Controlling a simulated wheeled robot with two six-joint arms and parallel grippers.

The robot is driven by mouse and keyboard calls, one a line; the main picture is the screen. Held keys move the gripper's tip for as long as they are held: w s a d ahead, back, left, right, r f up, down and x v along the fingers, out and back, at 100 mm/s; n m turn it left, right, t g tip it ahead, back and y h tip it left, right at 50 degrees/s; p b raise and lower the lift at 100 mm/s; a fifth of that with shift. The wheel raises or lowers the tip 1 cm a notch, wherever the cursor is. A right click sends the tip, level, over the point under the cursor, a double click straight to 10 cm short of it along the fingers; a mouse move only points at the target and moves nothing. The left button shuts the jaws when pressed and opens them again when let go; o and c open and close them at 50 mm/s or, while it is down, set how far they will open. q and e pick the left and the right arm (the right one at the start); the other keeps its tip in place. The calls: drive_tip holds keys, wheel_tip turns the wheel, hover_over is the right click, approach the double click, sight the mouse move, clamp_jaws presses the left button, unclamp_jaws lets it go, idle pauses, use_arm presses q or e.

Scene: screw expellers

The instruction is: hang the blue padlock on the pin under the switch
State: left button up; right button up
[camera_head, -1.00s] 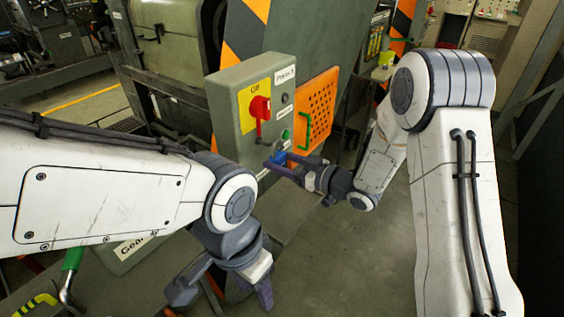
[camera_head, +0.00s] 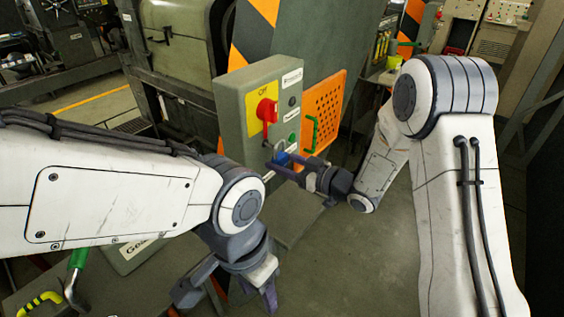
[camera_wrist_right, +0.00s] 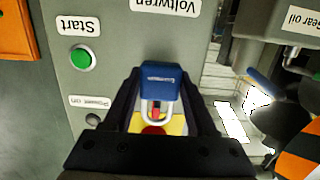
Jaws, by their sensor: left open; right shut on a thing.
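My right gripper (camera_head: 287,164) is shut on the blue padlock (camera_head: 282,158), in front of the lower part of the grey switch box (camera_head: 245,100). In the right wrist view the padlock's blue body (camera_wrist_right: 160,84) sits between the fingers, with its pale shackle (camera_wrist_right: 160,117) toward the switch. A small red piece shows through the shackle; I cannot tell whether it is inside the loop or behind it. The red switch (camera_head: 267,111) is on a yellow plate above the padlock. The pin is not clear. My left gripper (camera_head: 228,296) is open and empty, low in front.
A green Start button (camera_wrist_right: 83,58) and a dark power lamp (camera_wrist_right: 92,119) are on the box face. An orange perforated panel (camera_head: 324,108) with a green handle (camera_head: 311,135) stands right of the box. Floor (camera_head: 345,255) is clear below my right gripper.

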drive_tip(key=shift+x, duration=1.3)
drive_tip(key=shift+w+a+r, duration=0.1)
drive_tip(key=shift+a+r, duration=0.05)
drive_tip(key=shift+r, duration=0.15)
drive_tip(key=shift+f+b, duration=0.2)
drive_tip(key=shift+b, duration=0.2)
